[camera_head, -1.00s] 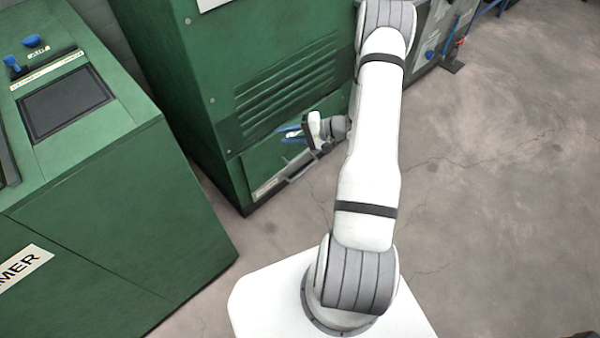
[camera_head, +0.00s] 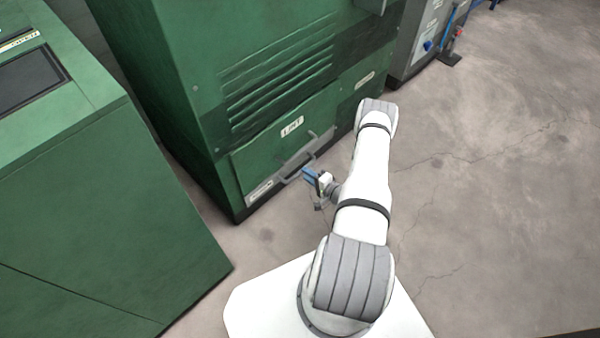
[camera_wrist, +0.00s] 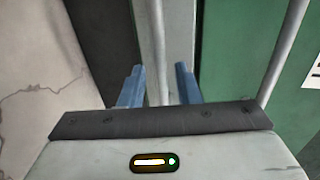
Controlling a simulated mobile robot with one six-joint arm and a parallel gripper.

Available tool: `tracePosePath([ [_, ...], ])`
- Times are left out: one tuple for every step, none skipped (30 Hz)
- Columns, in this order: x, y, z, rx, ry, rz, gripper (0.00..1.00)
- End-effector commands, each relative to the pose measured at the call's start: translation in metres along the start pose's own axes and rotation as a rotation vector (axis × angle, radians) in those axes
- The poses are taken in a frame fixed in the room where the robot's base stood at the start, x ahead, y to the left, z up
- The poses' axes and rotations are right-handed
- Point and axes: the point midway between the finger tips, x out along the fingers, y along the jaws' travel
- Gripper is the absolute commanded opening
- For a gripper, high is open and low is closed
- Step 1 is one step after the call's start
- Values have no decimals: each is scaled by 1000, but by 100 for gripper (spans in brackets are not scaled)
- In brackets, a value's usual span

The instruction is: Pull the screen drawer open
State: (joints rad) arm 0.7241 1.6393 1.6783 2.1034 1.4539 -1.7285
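The drawer front (camera_head: 262,158) is a green panel marked "LINT", low on the tall green machine. It looks shut, with a grey bar handle (camera_head: 297,160) across it. My gripper (camera_head: 309,176) is close to the handle, at its near side. In the wrist view its two blue fingers (camera_wrist: 160,86) are apart, with a pale grey upright strip (camera_wrist: 165,35) showing between and beyond them. I cannot tell whether the fingers reach around the handle or touch it. A slanted grey rod (camera_wrist: 286,52) passes to their right.
The tall green machine (camera_head: 215,60) has louvres above the drawer. Another green cabinet (camera_head: 90,200) stands at the left, with a narrow gap between them. Grey equipment (camera_head: 418,45) stands beyond the machine. The concrete floor (camera_head: 500,180) at the right is clear.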

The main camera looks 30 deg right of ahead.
Motion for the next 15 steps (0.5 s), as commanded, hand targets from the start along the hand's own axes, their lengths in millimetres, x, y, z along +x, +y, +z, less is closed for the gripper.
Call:
tracePosePath([
  [11, 3, 1, -2, -5, -1, 30],
  [15, 2, 1, -2, -4, -1, 30],
  [21, 2, 2, -3, -5, -1, 30],
  [25, 2, 2, -2, -5, 0, 30],
  [28, 2, 1, -1, -4, 0, 30],
  [32, 2, 1, -1, -5, 0, 30],
  [35, 1, 2, -1, -5, 0, 30],
  [37, 1, 2, -1, -5, 0, 30],
  [39, 0, 1, -1, -4, 0, 30],
  [40, 0, 1, -1, -3, 0, 30],
  [41, 0, 1, -1, -3, 0, 30],
  [41, 0, 1, -1, -3, 0, 30],
  [42, 0, 1, 0, -3, 0, 30],
  [42, -1, 1, 0, -3, 0, 30],
  [42, -1, 1, 0, -3, 0, 30],
])
